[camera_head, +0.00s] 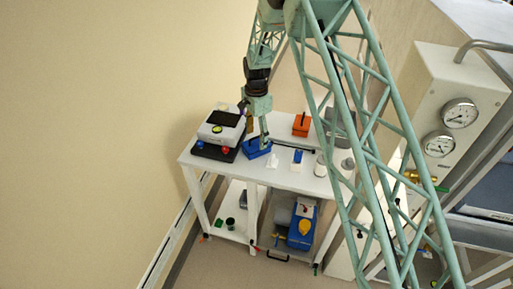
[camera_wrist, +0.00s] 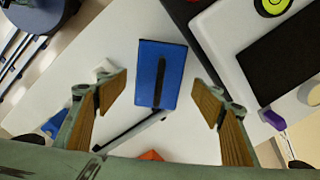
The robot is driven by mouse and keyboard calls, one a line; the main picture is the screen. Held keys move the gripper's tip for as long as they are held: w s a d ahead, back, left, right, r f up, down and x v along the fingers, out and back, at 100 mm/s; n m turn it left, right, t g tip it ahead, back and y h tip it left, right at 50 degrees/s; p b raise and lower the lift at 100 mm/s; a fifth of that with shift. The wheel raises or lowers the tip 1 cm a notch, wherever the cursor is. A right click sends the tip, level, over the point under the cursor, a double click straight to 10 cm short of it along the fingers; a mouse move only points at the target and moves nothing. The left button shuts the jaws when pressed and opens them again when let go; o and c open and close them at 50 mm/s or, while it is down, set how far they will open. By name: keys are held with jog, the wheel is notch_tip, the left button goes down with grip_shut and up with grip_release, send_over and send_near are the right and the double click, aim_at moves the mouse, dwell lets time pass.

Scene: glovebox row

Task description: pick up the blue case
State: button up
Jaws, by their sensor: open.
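The blue case (camera_head: 257,149) lies on the white table top, with the end of my arm over it in the head view. In the wrist view the blue case (camera_wrist: 174,88) is a rectangle with a dark bar along its middle. My gripper (camera_wrist: 160,80) is open, with one finger to the left of the case and one to the right. Clear gaps show on both sides, and nothing is held. In the head view my gripper (camera_head: 264,139) partly hides the case; its height above it is hard to tell.
A white device (camera_head: 222,126) on a black base (camera_head: 213,152) stands close left of the case. An orange case (camera_head: 301,124) is behind right. A small blue item (camera_head: 298,156) and white containers stand right on the table (camera_head: 285,178). A pressure-gauge panel (camera_head: 440,110) stands further right.

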aim_at(257, 143)
jog(key=shift+f, duration=0.1)
jog(key=shift+s+f+p, duration=0.1)
jog(key=shift+f+p, duration=0.55)
jog(key=shift+f, duration=1.8)
jog(key=shift+c, duration=0.3)
jog(key=c, duration=1.2)
jog(key=shift+r, duration=0.15)
jog(key=shift+r+b, duration=0.8)
jog(key=shift+r, duration=4.05)
